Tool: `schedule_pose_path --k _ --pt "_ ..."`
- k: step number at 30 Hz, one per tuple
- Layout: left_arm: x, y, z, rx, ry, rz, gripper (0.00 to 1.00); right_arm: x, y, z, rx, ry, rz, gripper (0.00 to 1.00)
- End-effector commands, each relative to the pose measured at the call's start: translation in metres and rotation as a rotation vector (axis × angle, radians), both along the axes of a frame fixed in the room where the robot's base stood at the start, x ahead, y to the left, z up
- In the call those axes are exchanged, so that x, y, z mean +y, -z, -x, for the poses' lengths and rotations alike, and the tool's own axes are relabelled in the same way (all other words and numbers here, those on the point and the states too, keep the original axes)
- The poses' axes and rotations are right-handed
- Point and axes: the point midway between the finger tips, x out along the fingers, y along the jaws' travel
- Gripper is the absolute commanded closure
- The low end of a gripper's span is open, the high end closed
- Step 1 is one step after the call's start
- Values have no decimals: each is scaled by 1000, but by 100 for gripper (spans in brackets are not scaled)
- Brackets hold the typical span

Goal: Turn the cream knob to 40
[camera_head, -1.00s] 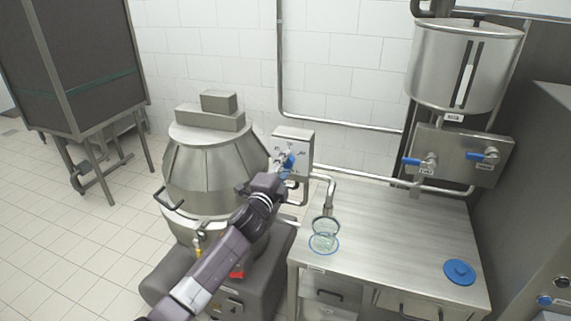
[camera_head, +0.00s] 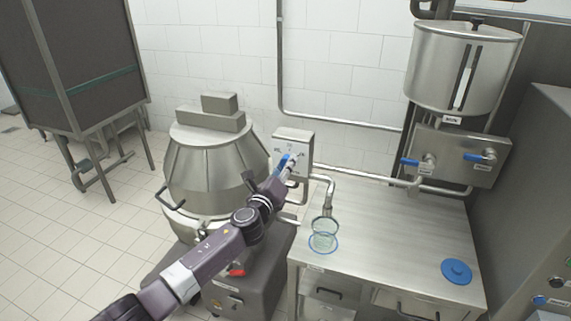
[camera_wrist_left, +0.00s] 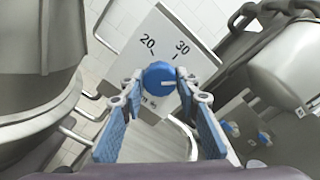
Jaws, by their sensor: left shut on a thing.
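A round blue knob (camera_wrist_left: 157,75) with a short white line sits on a pale grey box (camera_wrist_left: 178,42) printed with 20 and 30 in the left wrist view. The white line points towards the right of the picture. My left gripper (camera_wrist_left: 160,84) has its blue-padded fingers on both sides of the knob and is shut on it. A small label under the knob is partly covered and unreadable. In the head view the same box (camera_head: 292,140) is on the wall side, with my left gripper (camera_head: 285,164) at its front; the knob is hard to make out there.
A glass cup (camera_head: 323,240) stands under a spout on the steel table (camera_head: 400,225). A blue lid (camera_head: 456,271) lies at the table's right. A steel tank (camera_head: 440,65) with blue-handled valves is at the back right. A large steel machine (camera_head: 205,165) stands just left of the box.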

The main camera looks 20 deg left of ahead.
Motion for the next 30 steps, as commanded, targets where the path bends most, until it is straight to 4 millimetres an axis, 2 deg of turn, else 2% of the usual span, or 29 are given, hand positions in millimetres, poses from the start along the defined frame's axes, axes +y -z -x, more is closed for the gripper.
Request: schedule_pose_path --k 12,29,30 --pt "0 2 0 4 1 -205 95 0 -8 0 0 0 0 60" --pt "0 2 0 3 1 -236 95 0 -9 0 0 0 0 60" --pt "0 2 0 3 1 -236 70 0 -9 0 0 0 0 60"
